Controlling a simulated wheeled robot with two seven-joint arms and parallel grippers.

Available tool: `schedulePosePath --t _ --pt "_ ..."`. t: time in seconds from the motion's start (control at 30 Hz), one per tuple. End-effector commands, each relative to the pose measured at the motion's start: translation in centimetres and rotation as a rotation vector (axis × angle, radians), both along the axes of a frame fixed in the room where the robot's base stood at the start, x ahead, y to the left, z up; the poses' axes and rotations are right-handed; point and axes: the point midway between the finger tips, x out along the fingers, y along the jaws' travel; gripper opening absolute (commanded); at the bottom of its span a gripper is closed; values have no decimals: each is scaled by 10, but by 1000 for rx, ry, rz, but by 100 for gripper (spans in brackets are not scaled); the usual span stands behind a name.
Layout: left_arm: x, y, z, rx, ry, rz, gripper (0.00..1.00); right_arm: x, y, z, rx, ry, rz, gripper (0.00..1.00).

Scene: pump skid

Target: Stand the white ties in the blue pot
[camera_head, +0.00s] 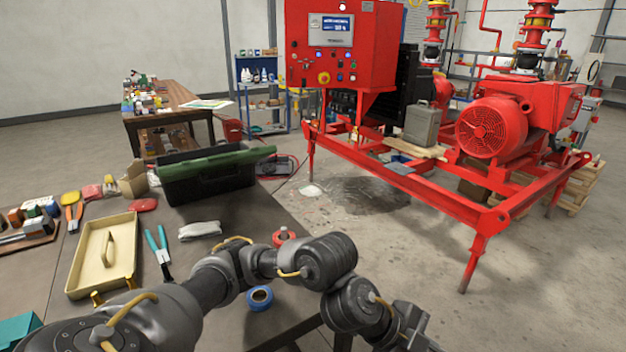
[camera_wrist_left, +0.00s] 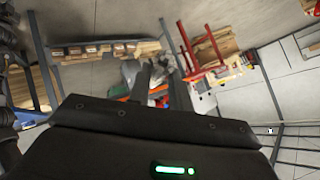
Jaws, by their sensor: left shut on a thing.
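My left arm reaches across the bottom of the head view. Its gripper (camera_head: 412,338) is at the lower right, past the table edge and partly cut off. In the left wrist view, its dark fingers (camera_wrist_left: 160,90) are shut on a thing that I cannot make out. A round blue thing with a dark open middle (camera_head: 260,297), possibly the blue pot, is left of the gripper, beside my forearm. A white bundle (camera_head: 200,230) lies on the table; I cannot tell whether it is ties or cloth. My right gripper is not in view.
The dark table (camera_head: 45,265) holds a cream tray (camera_head: 75,272), teal-handled pliers (camera_head: 158,247), a black and green toolbox (camera_head: 212,185) and a red round thing (camera_head: 284,237). The red pump skid (camera_head: 440,190) stands beyond. Open floor (camera_head: 390,255) lies between table and skid.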

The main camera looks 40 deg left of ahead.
Motion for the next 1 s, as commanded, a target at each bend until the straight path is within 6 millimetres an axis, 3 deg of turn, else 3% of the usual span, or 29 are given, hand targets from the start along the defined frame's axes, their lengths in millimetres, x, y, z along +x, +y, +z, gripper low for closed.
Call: schedulePosePath --t 0.03,0.27,0.5,0.77,1.0 --pt "6 10 -4 26 0 -22 0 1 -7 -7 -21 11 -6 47" --pt "32 71 28 277 -27 -349 0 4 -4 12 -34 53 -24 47" --pt "43 119 52 523 -130 -642 0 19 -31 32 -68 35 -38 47" --pt "51 166 83 766 -323 -918 0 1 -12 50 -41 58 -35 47" --pt "53 206 110 937 -547 -1119 0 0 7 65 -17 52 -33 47"
